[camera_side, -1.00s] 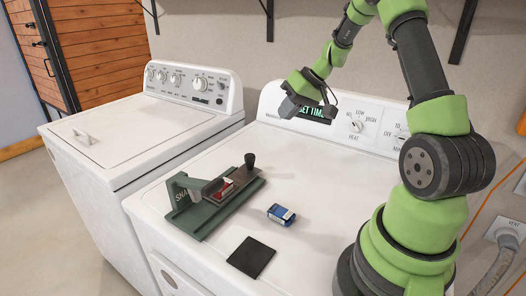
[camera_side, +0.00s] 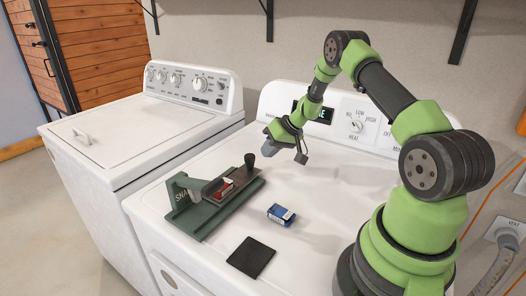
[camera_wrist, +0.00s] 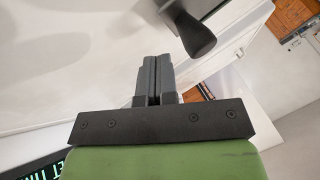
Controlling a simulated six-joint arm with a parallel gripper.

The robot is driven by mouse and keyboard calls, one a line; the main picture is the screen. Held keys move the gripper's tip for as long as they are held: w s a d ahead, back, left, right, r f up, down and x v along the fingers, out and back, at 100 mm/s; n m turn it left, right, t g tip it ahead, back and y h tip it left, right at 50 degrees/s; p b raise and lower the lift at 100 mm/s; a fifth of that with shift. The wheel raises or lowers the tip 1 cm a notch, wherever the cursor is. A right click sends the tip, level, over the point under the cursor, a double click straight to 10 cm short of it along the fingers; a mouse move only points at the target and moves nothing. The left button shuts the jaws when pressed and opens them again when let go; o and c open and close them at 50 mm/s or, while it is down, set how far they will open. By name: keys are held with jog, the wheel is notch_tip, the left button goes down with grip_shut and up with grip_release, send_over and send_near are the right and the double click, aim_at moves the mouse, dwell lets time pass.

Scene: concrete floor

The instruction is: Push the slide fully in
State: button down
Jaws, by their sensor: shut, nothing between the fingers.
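The green fixture (camera_side: 200,217) lies on the white appliance top, with an upright lettered bracket at its left end. Its slide is a grey bar with an upright black knob (camera_side: 249,161) at the far right end. A small red-and-white item (camera_side: 225,187) sits in the fixture beside the bar. My gripper (camera_side: 267,149) is shut and empty, just right of and slightly above the knob in the side view. In the wrist view my closed fingers (camera_wrist: 157,60) point towards the appliance top, and the knob (camera_wrist: 197,38) is close at their right, apparently apart from them.
A small blue-and-white box (camera_side: 281,214) and a flat black pad (camera_side: 251,257) lie on the appliance top (camera_side: 330,200) to the right of and in front of the fixture. The control panel (camera_side: 355,125) rises behind. A second white appliance (camera_side: 130,140) stands left.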

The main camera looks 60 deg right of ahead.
jog(key=shift+w+a, duration=0.5)
jog(key=shift+a, duration=0.35)
send_over(243, 185)
jog(key=shift+w, duration=0.2)
jog(key=shift+a, duration=0.1)
jog(key=shift+s, duration=0.1)
